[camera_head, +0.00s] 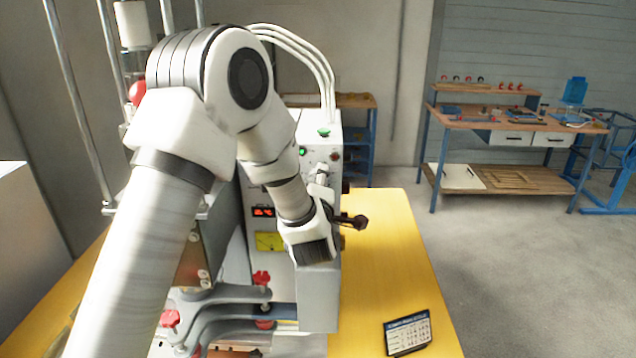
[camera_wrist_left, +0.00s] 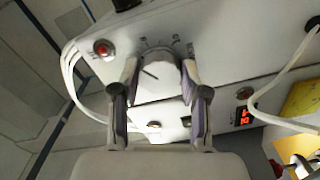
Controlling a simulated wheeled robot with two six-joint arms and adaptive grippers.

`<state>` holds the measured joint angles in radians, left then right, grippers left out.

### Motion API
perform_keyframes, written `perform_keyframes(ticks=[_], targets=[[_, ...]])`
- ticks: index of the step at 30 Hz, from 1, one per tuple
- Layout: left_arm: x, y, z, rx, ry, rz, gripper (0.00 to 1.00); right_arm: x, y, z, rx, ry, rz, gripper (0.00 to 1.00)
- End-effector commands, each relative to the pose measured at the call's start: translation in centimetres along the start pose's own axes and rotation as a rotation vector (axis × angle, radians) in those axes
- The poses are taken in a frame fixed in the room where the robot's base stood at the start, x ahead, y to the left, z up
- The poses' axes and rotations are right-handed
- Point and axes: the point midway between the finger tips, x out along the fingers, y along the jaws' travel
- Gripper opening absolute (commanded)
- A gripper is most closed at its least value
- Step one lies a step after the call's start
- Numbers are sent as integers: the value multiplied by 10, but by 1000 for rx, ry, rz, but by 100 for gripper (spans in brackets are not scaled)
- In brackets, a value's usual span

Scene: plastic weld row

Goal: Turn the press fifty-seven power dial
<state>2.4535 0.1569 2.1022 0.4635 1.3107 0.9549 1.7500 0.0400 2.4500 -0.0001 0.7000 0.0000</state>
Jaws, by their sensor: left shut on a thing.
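The press (camera_head: 319,302) is a light grey cabinet on a yellow table. Its power dial (camera_wrist_left: 160,76) is a pale round knob with a dark pointer line and marks printed around it, seen in the left wrist view. My left gripper (camera_wrist_left: 158,84) is shut on the dial, one finger on each side. The pointer line slants toward the upper left in that view. In the head view my left gripper (camera_head: 322,180) is against the front of the cabinet, and the dial is hidden behind it and my arm.
A red digital display (camera_head: 263,212) and a yellow label (camera_head: 270,241) are on the panel. Red clamp knobs (camera_head: 261,278) stand below. A small dark card (camera_head: 408,333) stands on the yellow table (camera_head: 385,260). A workbench (camera_head: 515,125) stands at the back right, with open floor before it.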

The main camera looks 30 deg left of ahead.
Motion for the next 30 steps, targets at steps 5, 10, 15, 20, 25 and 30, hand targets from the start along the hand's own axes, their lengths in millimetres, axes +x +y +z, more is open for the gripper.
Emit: perform_keyframes(ticks=[5,10,15,20,25,30], targets=[[2,6,-2,-5,6,12,59,-1,0,0,0,0,0,40],[1,4,-1,-3,4,8,69,0,0,0,0,0,0,40],[0,2,0,-2,2,5,69,0,0,0,0,0,0,40],[-18,2,1,0,-1,5,69,0,0,0,0,0,0,40],[-61,2,0,5,-1,7,69,0,0,0,0,0,0,40],[-100,2,0,4,-1,9,69,0,0,0,0,0,0,40]])
